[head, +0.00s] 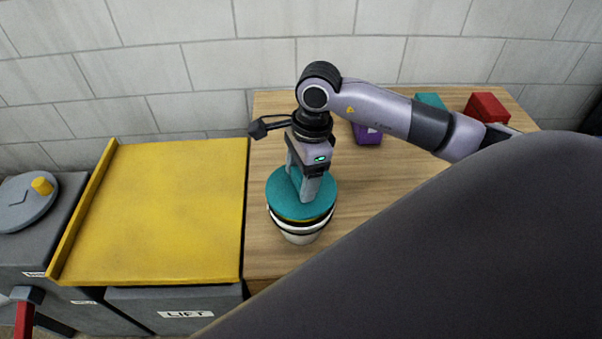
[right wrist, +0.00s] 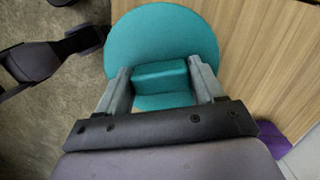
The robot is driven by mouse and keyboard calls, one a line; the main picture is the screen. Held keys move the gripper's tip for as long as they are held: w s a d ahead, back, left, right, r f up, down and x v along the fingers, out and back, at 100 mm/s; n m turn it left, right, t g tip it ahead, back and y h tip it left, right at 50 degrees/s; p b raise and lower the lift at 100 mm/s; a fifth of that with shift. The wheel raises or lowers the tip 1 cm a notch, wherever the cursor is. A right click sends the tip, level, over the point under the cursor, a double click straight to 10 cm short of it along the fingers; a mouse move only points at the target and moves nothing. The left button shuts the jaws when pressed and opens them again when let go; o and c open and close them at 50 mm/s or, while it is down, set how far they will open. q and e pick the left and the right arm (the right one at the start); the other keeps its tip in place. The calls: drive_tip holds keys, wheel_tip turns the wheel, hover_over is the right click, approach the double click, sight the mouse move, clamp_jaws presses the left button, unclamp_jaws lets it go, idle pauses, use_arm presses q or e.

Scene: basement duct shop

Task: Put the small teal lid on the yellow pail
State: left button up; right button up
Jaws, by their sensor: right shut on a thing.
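The teal lid (head: 284,203) is a flat round disc lying roughly level over a pail (head: 299,239) on the wooden bench. The pail shows a pale body with dark and white bands, and a thin yellow edge shows just under the lid. I cannot tell whether the lid is fully seated. My right gripper (head: 304,190) comes down from above and is shut on the lid's raised block handle. In the right wrist view the lid (right wrist: 165,35) fills the top, with its handle between the fingers of the gripper (right wrist: 161,76). My left gripper is not in view.
Behind on the wooden bench (head: 385,190) are a purple block (head: 367,135), a teal block (head: 430,100) and a red block (head: 487,106). A yellow tray-like top (head: 160,205) on a grey unit labelled LIFT stands left of the bench. A block wall closes the back.

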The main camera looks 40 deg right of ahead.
drive_tip(key=o, duration=0.8)
drive_tip(key=shift+c, duration=0.2)
drive_tip(key=shift+d+r+p, duration=0.1)
drive_tip(key=shift+r+p, duration=0.4)
drive_tip(key=shift+r, duration=0.1)
drive_tip(key=shift+d+r+p, duration=0.1)
drive_tip(key=shift+r+p, duration=0.35)
drive_tip(key=shift+r, duration=0.25)
drive_tip(key=shift+s+d+r+p, duration=0.15)
drive_tip(key=shift+r+p, duration=0.45)
drive_tip(key=shift+r, duration=0.4)
drive_tip(key=shift+w+d+r+p, duration=0.15)
drive_tip(key=shift+r+p, duration=0.45)
drive_tip(key=shift+r, duration=0.35)
drive_tip(key=r+p, duration=0.1)
drive_tip(key=r, duration=0.2)
drive_tip(key=r+p, duration=0.1)
drive_tip(key=shift+s+d+r+p, duration=0.2)
drive_tip(key=shift+d+r+p, duration=0.05)
drive_tip(key=shift+d+p, duration=0.1)
